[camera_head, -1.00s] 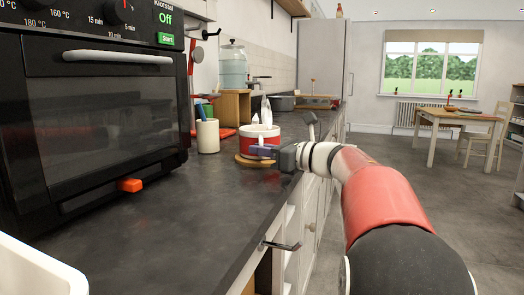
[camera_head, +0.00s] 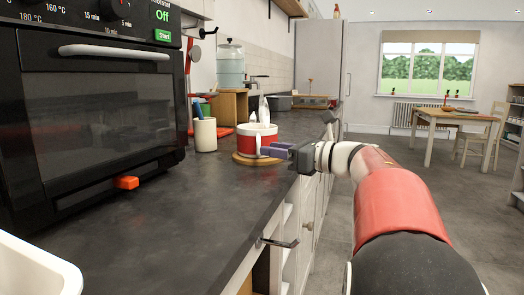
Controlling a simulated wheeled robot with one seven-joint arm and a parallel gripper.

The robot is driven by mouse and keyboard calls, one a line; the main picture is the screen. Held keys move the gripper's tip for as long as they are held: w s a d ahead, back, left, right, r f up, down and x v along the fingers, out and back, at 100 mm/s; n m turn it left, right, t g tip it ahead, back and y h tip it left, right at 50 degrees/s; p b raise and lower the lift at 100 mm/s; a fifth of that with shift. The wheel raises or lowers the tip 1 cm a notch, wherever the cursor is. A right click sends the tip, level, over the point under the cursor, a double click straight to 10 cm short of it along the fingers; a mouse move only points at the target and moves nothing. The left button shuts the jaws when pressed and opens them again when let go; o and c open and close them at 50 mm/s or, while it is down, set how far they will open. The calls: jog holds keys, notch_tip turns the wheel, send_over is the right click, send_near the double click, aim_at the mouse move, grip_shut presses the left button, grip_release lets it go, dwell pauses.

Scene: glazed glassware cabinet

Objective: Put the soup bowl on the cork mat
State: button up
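The soup bowl (camera_head: 246,141) is red and white and sits upright on the round brown cork mat (camera_head: 238,158) on the dark counter. White, upright shapes show at its top; I cannot tell what they are. My gripper (camera_head: 268,151) is just to the right of the bowl, low by its side, with its purple-grey fingers pointing left toward it. The fingers look spread and hold nothing that I can see. Whether a fingertip still touches the bowl is unclear. The mat's far side is hidden behind the bowl.
A white cup (camera_head: 205,135) with coloured utensils stands left of the mat. A black oven (camera_head: 90,110) with an orange block (camera_head: 127,182) at its base fills the left. The dark counter (camera_head: 170,220) is clear in front. A white container (camera_head: 35,270) is at lower left.

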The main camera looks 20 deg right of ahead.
jog(key=v, duration=0.7)
jog(key=shift+s+b, duration=0.15)
jog(key=shift+b, duration=0.2)
jog(key=shift+d, duration=0.1)
